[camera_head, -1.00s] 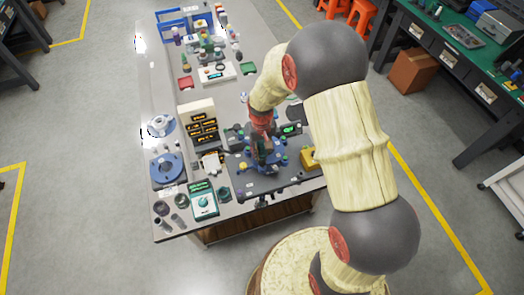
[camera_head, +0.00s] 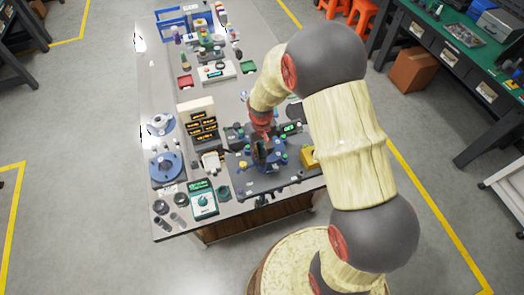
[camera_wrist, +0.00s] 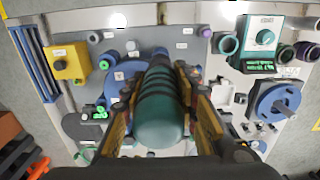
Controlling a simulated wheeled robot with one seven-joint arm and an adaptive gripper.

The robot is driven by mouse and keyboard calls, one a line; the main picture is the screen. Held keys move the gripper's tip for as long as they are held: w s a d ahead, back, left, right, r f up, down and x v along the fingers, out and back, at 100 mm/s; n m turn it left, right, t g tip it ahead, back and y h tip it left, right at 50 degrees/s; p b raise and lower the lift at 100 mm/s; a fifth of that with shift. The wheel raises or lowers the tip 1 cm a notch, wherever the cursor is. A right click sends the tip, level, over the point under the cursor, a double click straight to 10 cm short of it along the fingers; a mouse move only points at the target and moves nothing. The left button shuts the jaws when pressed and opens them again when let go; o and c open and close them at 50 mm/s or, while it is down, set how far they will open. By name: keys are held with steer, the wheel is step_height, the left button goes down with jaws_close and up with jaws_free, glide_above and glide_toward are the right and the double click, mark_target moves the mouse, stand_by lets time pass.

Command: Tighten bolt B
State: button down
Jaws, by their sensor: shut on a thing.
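My gripper (camera_wrist: 158,80) is shut on a teal tool handle (camera_wrist: 162,112), which points away from the wrist view between the fingers. In the head view my gripper (camera_head: 262,150) is low over the dark plate (camera_head: 284,181) near the table's front. A blue round part (camera_wrist: 115,94) shows beside the tool, partly hidden by the fingers. Small blue and green knobs or bolt heads stand around it. The tags are too small to read, so I cannot tell which is bolt B. The tool's tip is hidden, so contact cannot be told.
A teal device with a dial (camera_head: 204,203) and a blue round fixture (camera_head: 167,168) stand on the left. A cream display unit (camera_head: 199,121) is behind. Bare table (camera_head: 160,95) shows at the far left.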

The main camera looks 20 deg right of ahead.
mark_target(262, 146)
steer(key=shift+f+b, duration=0.4)
steer(key=shift+f, duration=0.25)
stand_by(1.3)
steer(key=shift+r, duration=0.15)
steer(key=shift+r+p, duration=1.5)
steer(key=shift+r, duration=0.9)
